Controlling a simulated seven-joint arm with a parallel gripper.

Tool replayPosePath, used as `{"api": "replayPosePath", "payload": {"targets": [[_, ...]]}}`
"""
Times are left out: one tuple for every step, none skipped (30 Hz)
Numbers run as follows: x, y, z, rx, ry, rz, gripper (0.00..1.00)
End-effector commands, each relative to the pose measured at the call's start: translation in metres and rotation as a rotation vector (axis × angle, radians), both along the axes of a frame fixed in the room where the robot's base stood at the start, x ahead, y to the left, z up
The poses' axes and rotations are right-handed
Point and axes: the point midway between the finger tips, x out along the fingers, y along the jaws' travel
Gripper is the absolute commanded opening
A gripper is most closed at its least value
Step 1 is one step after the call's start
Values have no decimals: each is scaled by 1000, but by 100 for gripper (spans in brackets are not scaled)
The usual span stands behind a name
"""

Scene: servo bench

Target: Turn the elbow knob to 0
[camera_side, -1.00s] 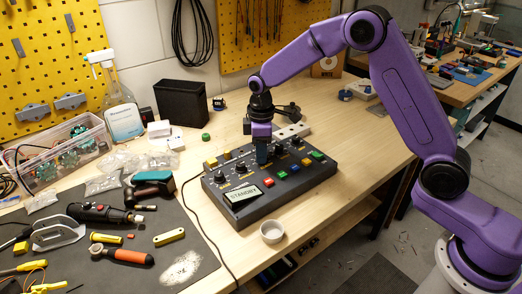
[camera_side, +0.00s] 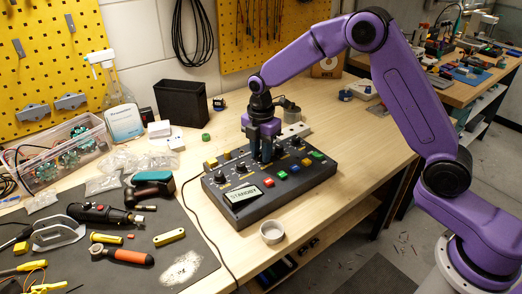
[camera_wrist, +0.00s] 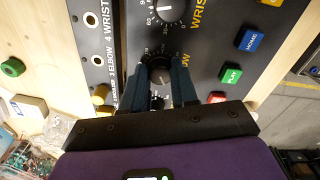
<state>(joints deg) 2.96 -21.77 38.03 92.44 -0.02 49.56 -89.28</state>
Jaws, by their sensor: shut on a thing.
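The dark control box (camera_side: 225,212) lies on the wooden bench, its display (camera_side: 243,195) reading STANDBY. My gripper (camera_side: 266,158) points down over the middle of its knob row. In the wrist view my gripper (camera_wrist: 159,85) has its two dark fingers on either side of the black elbow knob (camera_wrist: 160,72), shut on it. The label beside this knob is partly covered, with "OW" showing. The knob's pointer and the number it faces cannot be read clearly. The wrist knob (camera_wrist: 166,10) is above it in the wrist view, and another knob (camera_wrist: 157,102) shows partly between the fingers below.
Coloured buttons line the box, including a green PLAY button (camera_wrist: 231,76) and a blue HOME button (camera_wrist: 250,40). A small metal dish (camera_side: 271,232) stands in front of the box. Tools lie on the dark mat (camera_side: 150,272) to the left. The bench right of the box is clear.

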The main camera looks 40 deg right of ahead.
Motion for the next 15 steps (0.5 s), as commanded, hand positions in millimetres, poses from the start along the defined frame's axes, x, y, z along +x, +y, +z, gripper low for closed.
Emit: {"api": "replayPosePath", "payload": {"targets": [[1, 0, 1, 2, -3, 30, 0], [1, 0, 1, 2, -3, 49, 0], [1, 0, 2, 2, -3, 73, 0], [1, 0, 2, 2, -3, 89, 0], [1, 0, 2, 2, -3, 104, 0], [1, 0, 2, 2, -3, 124, 0], [1, 0, 2, 2, -3, 136, 0], [1, 0, 2, 2, -3, 147, 0], [1, 0, 2, 2, -3, 162, 0], [1, 0, 2, 2, -3, 170, 0], [1, 0, 2, 2, -3, 178, 0], [1, 0, 2, 2, -3, 188, 0], [1, 0, 2, 2, -3, 193, 0], [1, 0, 2, 2, -3, 198, 0], [1, 0, 2, 2, -3, 203, 0]]}}
